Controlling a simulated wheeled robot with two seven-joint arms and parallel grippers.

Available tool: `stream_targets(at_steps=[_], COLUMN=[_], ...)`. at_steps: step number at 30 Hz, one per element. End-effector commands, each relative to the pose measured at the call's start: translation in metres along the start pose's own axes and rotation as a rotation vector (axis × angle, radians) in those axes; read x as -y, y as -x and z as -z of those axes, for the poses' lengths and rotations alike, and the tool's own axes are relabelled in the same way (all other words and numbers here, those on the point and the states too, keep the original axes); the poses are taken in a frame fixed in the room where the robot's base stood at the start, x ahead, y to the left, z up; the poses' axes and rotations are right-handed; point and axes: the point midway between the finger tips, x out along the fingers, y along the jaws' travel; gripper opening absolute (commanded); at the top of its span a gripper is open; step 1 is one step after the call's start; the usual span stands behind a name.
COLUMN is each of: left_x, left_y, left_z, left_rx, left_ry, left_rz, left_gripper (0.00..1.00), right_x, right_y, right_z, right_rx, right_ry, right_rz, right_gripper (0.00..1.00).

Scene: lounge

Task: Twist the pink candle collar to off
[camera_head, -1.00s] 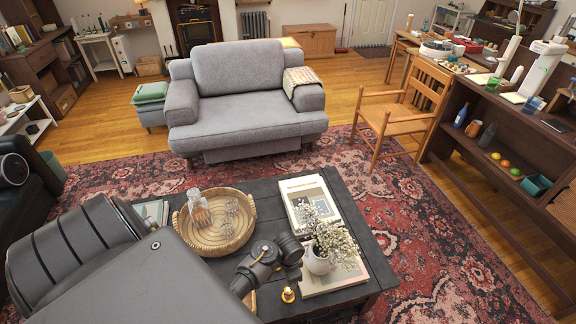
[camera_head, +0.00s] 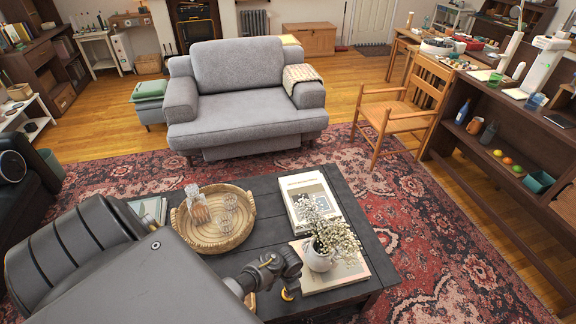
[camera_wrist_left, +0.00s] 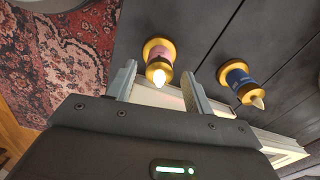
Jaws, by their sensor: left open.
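In the left wrist view the pink candle (camera_wrist_left: 158,58) has gold collars at both ends and a bright tip facing the camera. My left gripper (camera_wrist_left: 158,72) is open, with one finger on each side of the pink candle's bright end. I cannot tell whether either finger touches it. A blue candle (camera_wrist_left: 238,80) with gold ends and a pale tip stands to the right, outside the fingers. In the head view a small gold candle end (camera_head: 288,294) shows just below my left wrist; its colour band is hidden. My left fingers are not clear there. My right gripper is not in view.
The dark coffee table (camera_head: 262,195) also holds a wicker tray (camera_head: 238,236) with glassware, books (camera_head: 310,196) and a white vase of flowers (camera_head: 318,258) close to the right of my wrist. Patterned carpet (camera_head: 440,270) surrounds the table.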

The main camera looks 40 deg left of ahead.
Motion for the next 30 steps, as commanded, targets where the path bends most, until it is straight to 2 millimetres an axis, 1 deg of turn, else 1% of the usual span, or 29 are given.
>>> stream_targets(at_steps=[2,3,12,13,19,23,30], left_x=[0.0,0.0,0.0,0.0,0.0,0.0,-0.001], left_y=[0.0,0.0,0.0,0.0,0.001,0.002,0.003], left_z=[0.0,0.0,0.0,0.0,0.0,-0.001,0.0], left_rx=[0.0,0.0,0.0,0.0,0.001,0.002,0.002], left_ry=[0.0,0.0,0.0,0.001,0.015,0.055,0.213], left_rz=[0.0,0.0,0.0,0.0,0.0,-0.001,-0.002], left_gripper=[0.52,0.49,0.1,0.07,0.07,0.07,0.07], right_x=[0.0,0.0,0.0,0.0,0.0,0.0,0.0], right_y=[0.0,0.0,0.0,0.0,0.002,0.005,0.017], right_z=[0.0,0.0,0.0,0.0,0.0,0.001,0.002], right_rx=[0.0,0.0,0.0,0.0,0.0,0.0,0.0], right_ry=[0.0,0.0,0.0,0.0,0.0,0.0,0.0], right_rz=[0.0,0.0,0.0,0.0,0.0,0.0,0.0], right_gripper=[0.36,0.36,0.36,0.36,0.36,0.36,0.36])
